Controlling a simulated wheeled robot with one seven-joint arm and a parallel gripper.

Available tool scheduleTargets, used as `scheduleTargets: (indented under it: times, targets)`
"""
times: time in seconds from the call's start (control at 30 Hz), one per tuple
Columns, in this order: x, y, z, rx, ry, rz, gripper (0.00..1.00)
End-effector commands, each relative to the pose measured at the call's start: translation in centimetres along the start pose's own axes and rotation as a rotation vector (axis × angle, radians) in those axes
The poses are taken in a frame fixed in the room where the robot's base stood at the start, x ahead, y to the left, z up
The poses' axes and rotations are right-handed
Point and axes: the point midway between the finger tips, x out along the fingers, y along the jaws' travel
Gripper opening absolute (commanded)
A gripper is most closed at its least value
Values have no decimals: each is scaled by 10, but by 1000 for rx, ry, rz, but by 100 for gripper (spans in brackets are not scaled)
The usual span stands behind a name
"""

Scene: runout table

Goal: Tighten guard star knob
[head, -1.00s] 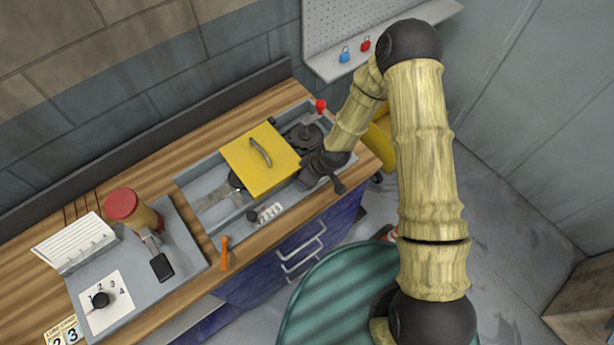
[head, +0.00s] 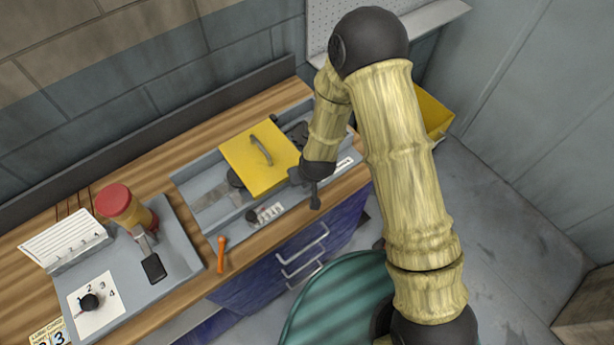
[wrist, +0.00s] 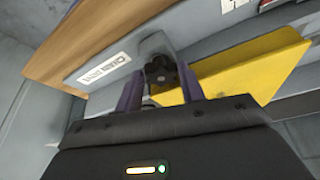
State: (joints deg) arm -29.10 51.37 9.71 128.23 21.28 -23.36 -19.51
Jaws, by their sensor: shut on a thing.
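The yellow guard (head: 250,172) with a grey handle sits over the grey runout trough. It also shows in the wrist view (wrist: 240,68). The black star knob (wrist: 160,69) stands between my gripper's two purple-grey fingers (wrist: 159,88) in the wrist view, beside the guard's edge. The fingers are shut on it. In the head view my gripper (head: 298,176) is at the guard's right front corner, and the knob cannot be made out behind it.
An orange-handled tool (head: 221,254) lies on the bench front edge. A grey panel at left carries a red-topped bottle (head: 115,201) and a numbered dial (head: 90,302). A yellow bin (head: 432,112) is behind my arm. A green round surface (head: 335,305) is in front.

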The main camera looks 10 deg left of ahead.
Motion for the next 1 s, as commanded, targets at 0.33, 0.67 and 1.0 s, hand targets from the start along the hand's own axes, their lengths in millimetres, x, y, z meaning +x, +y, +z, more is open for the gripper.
scheduleTargets:
  times: [0.33, 0.67, 1.0]
  targets:
    - [-1, 1, -2, 10, 4, 5, 16]
    - [0, 0, -1, 8, 1, 3, 48]
    - [-17, 0, -1, 6, 3, 3, 48]
